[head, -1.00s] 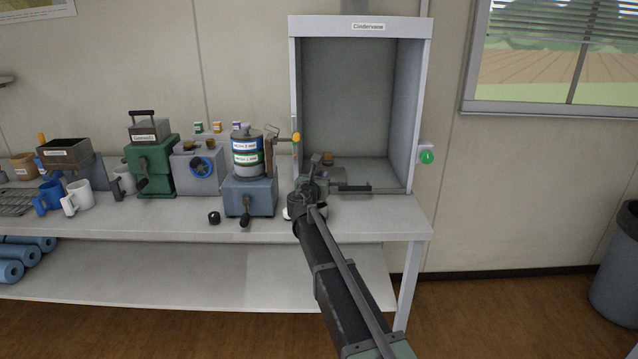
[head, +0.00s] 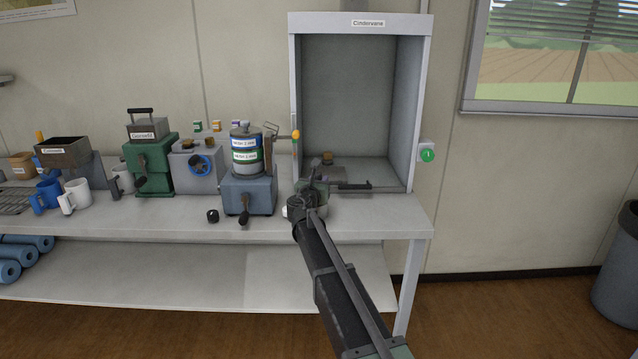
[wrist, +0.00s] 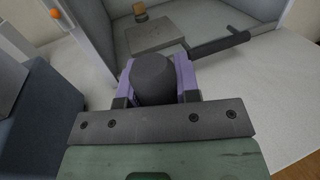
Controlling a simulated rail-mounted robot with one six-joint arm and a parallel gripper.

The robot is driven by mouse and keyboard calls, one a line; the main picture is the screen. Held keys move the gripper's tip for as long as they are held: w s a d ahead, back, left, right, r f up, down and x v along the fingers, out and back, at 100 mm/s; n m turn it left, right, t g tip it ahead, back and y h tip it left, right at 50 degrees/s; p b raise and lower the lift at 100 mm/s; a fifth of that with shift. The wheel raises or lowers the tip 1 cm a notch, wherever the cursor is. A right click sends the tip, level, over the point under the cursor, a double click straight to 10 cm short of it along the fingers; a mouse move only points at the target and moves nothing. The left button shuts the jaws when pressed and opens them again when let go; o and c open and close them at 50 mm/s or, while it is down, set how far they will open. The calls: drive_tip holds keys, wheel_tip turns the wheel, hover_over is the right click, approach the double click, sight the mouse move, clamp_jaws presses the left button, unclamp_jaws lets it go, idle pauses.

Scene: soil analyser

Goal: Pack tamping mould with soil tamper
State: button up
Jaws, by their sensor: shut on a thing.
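My gripper (head: 311,192) is over the bench in front of the fume cupboard. In the wrist view its lavender-lined fingers (wrist: 157,88) are closed on a dark grey rounded grip (wrist: 153,76), which looks like the handle of the soil tamper. The tamper's lower end is hidden under the grip and fingers. I cannot clearly make out the tamping mould; the space under my gripper is hidden. A small pale edge (head: 286,212) shows just left of my wrist in the head view.
The open cupboard (head: 422,110) behind holds a flat grey device with a dark handle (head: 355,186) and a small brown pot (head: 327,158). Left stands a blue-grey machine (head: 250,194) with stacked sieves (head: 246,155); a small black knob (head: 212,216) lies nearby. The bench right is clear.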

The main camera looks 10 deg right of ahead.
drive_tip(key=shift+f+b, duration=0.4)
drive_tip(key=shift+f, duration=0.1)
drive_tip(key=shift+r+p, duration=1.65)
drive_tip(key=shift+f, duration=0.2)
drive_tip(key=shift+f+b, duration=0.55)
drive_tip(key=shift+b, duration=0.2)
drive_tip(key=shift+f, duration=0.15)
drive_tip(key=shift+r+p, duration=0.7)
drive_tip(key=shift+r, duration=0.15)
drive_tip(key=shift+f+b, duration=0.7)
drive_tip(key=shift+f, duration=0.05)
drive_tip(key=shift+f, duration=0.15)
